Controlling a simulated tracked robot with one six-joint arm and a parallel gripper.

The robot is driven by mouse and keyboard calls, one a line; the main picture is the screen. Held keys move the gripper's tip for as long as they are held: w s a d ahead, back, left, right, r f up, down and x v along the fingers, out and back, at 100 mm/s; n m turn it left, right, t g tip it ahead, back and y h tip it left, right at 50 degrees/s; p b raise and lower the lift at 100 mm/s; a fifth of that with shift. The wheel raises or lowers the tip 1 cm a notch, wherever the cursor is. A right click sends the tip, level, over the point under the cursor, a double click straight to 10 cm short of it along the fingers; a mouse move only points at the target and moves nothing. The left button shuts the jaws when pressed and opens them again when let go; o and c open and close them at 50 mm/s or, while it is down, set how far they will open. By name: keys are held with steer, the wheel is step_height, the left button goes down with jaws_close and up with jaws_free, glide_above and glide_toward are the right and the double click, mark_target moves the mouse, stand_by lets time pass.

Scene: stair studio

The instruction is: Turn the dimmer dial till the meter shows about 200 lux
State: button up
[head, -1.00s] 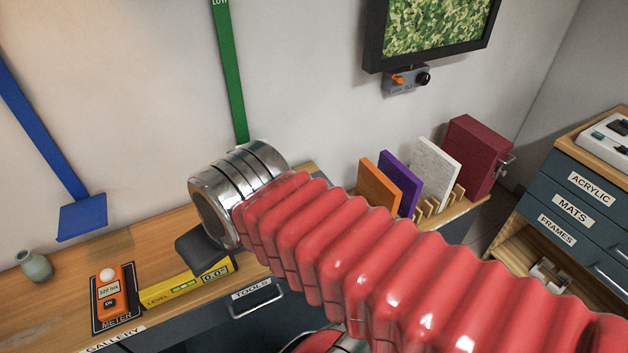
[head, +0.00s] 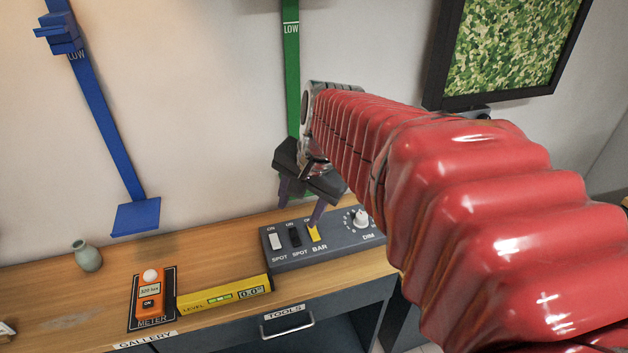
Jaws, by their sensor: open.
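The dimmer dial (head: 361,219) is a small white knob marked DIM, at the right end of a dark switch panel (head: 330,253) on the bench. The orange light meter (head: 151,298) lies in its marked METER place at left. Its small display seems to read about 309 lux, but the digits are hard to make out. My gripper (head: 301,200) is open and empty, its two fingers pointing down above the panel's back edge, left of the dial. One finger overlaps the panel in the picture near the yellow BAR switch; I cannot tell whether it touches.
The panel also has white (head: 275,241) and black (head: 294,237) SPOT switches. A yellow level (head: 223,294) lies between meter and panel. A green vase (head: 87,255) stands at left. Blue (head: 100,140) and green (head: 291,80) rails run down the wall. A framed picture (head: 510,45) hangs at right.

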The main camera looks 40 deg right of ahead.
steer(key=w+d+f+m, duration=0.1)
steer(key=d+f+m, duration=0.1)
steer(key=d+m, duration=0.4)
steer(key=w+d+f+m, duration=0.1)
steer(key=w+d+m, duration=0.15)
steer(key=d, duration=0.45)
steer(key=m+y, duration=0.2)
steer(key=m, duration=0.7)
glide_toward(363, 215)
steer(key=a+v, duration=0.1)
steer(key=v, duration=0.4)
steer(key=shift+s+d, duration=0.15)
steer(key=shift+d, duration=0.05)
steer(key=x, duration=1.3)
steer(key=shift+w+d+f, duration=0.1)
steer(key=shift+w+f, duration=0.15)
steer(key=shift+f, duration=0.1)
steer(key=shift+c, duration=0.4)
steer(key=c, duration=0.9)
steer(key=shift+c, duration=0.2)
